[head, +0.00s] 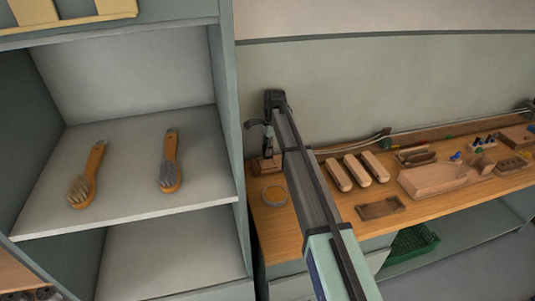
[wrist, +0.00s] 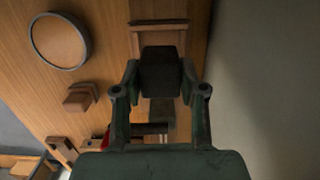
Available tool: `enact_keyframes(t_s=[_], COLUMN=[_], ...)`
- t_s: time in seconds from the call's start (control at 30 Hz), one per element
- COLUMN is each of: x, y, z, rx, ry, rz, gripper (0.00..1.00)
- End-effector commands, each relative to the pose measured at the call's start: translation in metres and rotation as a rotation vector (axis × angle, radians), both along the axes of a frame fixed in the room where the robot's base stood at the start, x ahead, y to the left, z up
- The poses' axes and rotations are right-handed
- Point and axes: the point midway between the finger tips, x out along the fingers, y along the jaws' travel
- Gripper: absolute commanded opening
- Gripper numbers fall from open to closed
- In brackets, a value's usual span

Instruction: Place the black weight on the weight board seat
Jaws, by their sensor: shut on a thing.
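The black weight (wrist: 160,73) is a dark block between the two fingers of my gripper (wrist: 160,82) in the wrist view. My gripper is shut on it. Beyond it, at the top of the wrist view, lies a brown wooden piece with a raised frame (wrist: 158,22), which looks like the weight board. The weight hides part of it, and I cannot tell whether they touch. In the head view my gripper (head: 267,142) is at the left end of the bench, above a small wooden piece (head: 266,164). The weight is hard to make out there.
A round, grey-rimmed dish (head: 275,195) lies in front on the wooden bench (head: 265,230). Wooden brush blocks (head: 352,171) and other parts lie to the right. The left shelf (head: 125,170) holds two brushes. The wall stands close behind my gripper.

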Motion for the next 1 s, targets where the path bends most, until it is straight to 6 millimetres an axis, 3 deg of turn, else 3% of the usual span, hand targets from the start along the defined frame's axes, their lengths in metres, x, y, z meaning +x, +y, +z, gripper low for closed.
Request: enact_keyframes(t_s=[0.3, 0.7, 0.73, 0.8, 1.0], x=[0.000, 0.000, 0.000, 0.000, 0.000], y=[0.000, 0.000, 0.000, 0.000, 0.000], z=[-0.034, -0.040, -0.040, -0.040, -0.040], rx=[0.000, 0.000, 0.000, 0.000, 0.000], ry=[0.000, 0.000, 0.000, 0.000, 0.000], rz=[0.000, 0.000, 0.000, 0.000, 0.000], gripper=[0.00, 0.00, 0.48, 0.66, 0.66])
